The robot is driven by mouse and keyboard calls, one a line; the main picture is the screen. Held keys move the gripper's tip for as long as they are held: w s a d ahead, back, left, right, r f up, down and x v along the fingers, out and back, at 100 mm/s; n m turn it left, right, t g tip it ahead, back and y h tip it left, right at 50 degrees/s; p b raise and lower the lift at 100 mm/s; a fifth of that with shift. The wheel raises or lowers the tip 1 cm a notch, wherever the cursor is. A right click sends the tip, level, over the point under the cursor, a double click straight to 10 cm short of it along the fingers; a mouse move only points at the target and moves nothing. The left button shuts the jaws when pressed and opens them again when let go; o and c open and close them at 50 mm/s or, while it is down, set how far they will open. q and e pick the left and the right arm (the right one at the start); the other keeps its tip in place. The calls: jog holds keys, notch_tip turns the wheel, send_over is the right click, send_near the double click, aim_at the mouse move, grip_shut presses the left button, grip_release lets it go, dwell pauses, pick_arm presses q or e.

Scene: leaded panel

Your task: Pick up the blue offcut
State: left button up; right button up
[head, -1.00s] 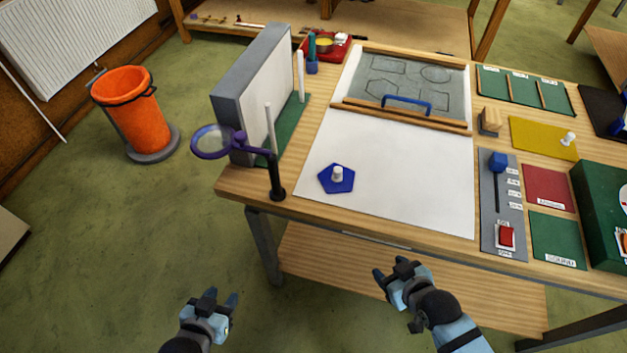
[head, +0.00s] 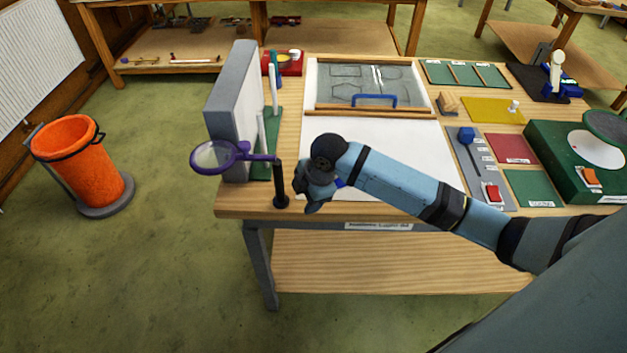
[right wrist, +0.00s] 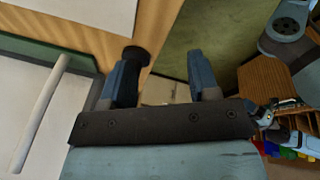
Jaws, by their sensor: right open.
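The blue offcut (head: 340,183) lies on the white sheet (head: 395,145) near the front left of the bench. Only a small blue piece of it shows in the head view; my right arm covers the rest, with its pale knob. My right gripper (head: 308,202) is at the sheet's front left corner, just left of the offcut and beside the black magnifier post. In the right wrist view my right gripper (right wrist: 166,82) has its fingers apart with nothing between them. The offcut cannot be made out there. My left gripper is not seen in the head view.
The purple magnifier (head: 217,156) on its black post (head: 281,188) stands close left of my right gripper. A grey upright board (head: 231,110) and white rods (head: 273,90) stand behind it. A wooden bar (head: 375,113) crosses the sheet's far end. Coloured mats lie to the right.

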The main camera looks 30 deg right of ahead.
jog(key=w+d+r+n+g+h, duration=0.1)
jog(key=w+d+r+n, duration=0.15)
jog(key=d+r, duration=0.25)
jog(key=w+d+r+n+g+h, duration=0.1)
jog(key=w+d+r+n, duration=0.1)
jog(key=w+d+r, duration=0.3)
jog(key=f, duration=0.4)
jog(key=d+f, duration=0.1)
jog(key=f, duration=0.2)
jog(key=shift+s+f, duration=0.1)
jog(key=shift+s, duration=0.3)
jog(key=shift+d+f, duration=0.2)
jog(key=shift+f, duration=1.25)
jog(key=shift+d+f, duration=0.2)
jog(key=shift+f, duration=1.25)
jog(key=c, duration=0.9)
